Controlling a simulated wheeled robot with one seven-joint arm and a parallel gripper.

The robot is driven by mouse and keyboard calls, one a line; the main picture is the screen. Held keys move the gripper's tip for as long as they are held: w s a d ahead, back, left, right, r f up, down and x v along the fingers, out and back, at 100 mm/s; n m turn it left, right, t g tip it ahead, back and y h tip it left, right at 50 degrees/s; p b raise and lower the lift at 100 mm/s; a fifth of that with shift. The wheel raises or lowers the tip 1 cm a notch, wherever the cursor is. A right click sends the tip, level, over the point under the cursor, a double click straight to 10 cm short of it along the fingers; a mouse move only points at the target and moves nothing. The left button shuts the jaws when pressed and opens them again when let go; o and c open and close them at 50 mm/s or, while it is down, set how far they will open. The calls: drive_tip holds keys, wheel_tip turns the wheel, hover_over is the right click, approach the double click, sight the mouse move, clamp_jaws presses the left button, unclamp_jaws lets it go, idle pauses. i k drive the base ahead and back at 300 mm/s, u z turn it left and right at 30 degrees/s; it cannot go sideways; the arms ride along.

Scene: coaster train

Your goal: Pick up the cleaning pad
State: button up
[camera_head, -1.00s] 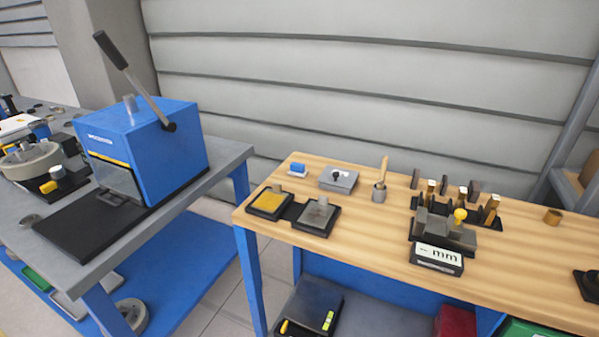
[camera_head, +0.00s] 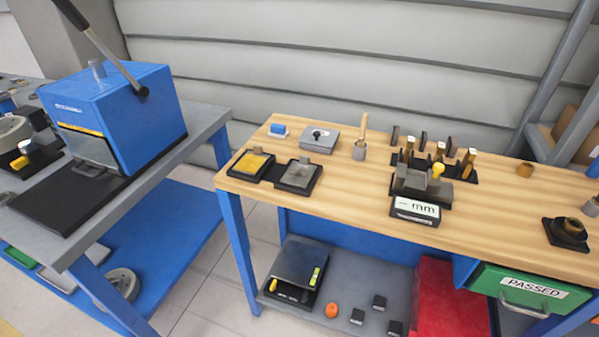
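On the left end of the wooden bench top (camera_head: 330,196) lie a yellow pad (camera_head: 252,164) in a black tray and a grey plate (camera_head: 299,175) in a second black tray beside it. A small blue block with a white base (camera_head: 278,130) sits behind them near the back edge. I cannot tell for certain which of these is the cleaning pad. My gripper is not in view, and nothing is seen touching these things.
A grey box (camera_head: 309,138), a pot with a wooden-handled tool (camera_head: 360,150) and a rack of handled tools (camera_head: 440,165) stand farther right. A block marked "mm" (camera_head: 415,209) is at the front. A blue lever press (camera_head: 115,115) stands on the left table.

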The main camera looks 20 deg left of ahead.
sight(280, 131)
drive_tip(key=u, duration=2.85)
drive_tip(key=i, duration=1.25)
drive_tip(key=z, duration=2.05)
